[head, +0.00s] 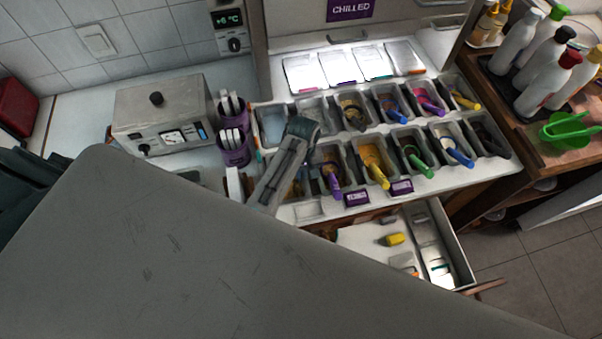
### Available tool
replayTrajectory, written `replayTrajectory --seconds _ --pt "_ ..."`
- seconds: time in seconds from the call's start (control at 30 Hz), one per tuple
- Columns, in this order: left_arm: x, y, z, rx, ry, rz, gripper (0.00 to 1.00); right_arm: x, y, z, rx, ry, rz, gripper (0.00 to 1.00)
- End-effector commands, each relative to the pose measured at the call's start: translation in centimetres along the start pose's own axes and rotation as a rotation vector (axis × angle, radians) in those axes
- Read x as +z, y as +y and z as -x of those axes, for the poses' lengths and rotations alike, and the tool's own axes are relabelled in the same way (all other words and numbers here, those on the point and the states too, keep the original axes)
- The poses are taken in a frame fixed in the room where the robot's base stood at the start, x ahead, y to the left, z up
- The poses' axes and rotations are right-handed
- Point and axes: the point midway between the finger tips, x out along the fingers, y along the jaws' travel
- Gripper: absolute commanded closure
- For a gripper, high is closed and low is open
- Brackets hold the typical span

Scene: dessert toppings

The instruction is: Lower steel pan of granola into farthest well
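A counter unit holds two rows of steel pans with coloured-handled scoops. The far-left well (272,126) shows a pale bluish inside with no scoop visible. The pan beside it (313,116) looks greyish. A pan with brown contents (351,112) is third in the far row. I cannot tell which pan holds granola. My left gripper (285,165) is over the left end of the near row and covers part of a pan there. Whether its fingers are open or holding something is unclear. My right gripper is not in view.
A steel appliance (160,118) and purple utensil cups (232,148) stand left of the wells. A drawer (437,245) is open below. Squeeze bottles (545,80) stand at the right. My own large grey arm link hides the lower left.

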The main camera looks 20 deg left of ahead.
Motion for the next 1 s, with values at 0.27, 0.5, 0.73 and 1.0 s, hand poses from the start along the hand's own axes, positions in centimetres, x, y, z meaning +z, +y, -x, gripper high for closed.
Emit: replayTrajectory --seconds 0.27,0.5,0.73,1.0 --pt "-0.02 0.01 0.06 0.000 0.001 0.000 1.00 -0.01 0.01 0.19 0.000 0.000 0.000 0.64" --pt "-0.02 0.01 0.04 0.000 0.001 0.000 0.94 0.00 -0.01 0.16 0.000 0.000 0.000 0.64" --pt "-0.01 0.00 0.02 0.000 0.000 0.000 0.72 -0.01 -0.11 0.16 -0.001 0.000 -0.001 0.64" --pt "0.02 -0.01 -0.03 0.000 0.000 0.000 0.54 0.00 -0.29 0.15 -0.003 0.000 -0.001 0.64"
